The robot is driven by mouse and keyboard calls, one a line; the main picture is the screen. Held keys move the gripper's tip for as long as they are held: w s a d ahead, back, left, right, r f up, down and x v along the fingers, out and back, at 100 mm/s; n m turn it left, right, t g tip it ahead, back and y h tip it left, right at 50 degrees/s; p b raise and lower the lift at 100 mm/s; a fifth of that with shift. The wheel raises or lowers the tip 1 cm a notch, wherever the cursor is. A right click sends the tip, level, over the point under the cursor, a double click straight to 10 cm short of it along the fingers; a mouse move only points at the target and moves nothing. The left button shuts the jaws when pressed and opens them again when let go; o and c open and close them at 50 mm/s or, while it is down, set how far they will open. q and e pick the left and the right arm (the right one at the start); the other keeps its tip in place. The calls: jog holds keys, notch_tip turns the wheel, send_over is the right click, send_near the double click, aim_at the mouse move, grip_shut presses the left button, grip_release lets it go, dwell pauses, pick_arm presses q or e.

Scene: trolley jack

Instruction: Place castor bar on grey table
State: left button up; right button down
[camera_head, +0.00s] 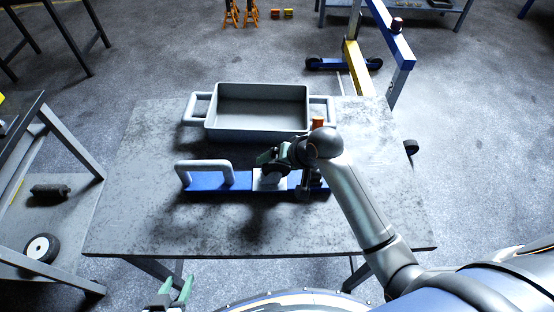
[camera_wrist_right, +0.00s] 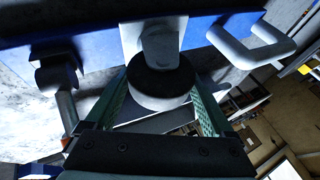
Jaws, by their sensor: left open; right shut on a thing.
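The castor bar (camera_head: 205,182) is a blue bar with a pale handle on its left part and a light plate near its middle. It lies level over the front half of the grey table (camera_head: 135,225); I cannot tell whether it touches the top. My right gripper (camera_head: 270,158) is at the middle of the bar, partly hiding it. In the right wrist view, its green fingers are around a dark and white round castor (camera_wrist_right: 163,83) under the plate of the castor bar (camera_wrist_right: 95,45). My left gripper (camera_head: 176,287) is open and empty at the bottom edge, in front of the table.
A grey tray (camera_head: 257,133) with side handles stands behind the bar. A small orange thing (camera_head: 318,123) is beside it. A dark shelf rack (camera_head: 75,143) with a wheel (camera_head: 41,248) is at left. A blue lifting frame (camera_head: 400,50) stands behind at right. The table's front left is clear.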

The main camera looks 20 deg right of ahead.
grip_release()
jog(key=shift+f, duration=0.1)
jog(key=shift+r, duration=0.25)
jog(key=v, duration=1.2)
jog(key=shift+f, duration=0.1)
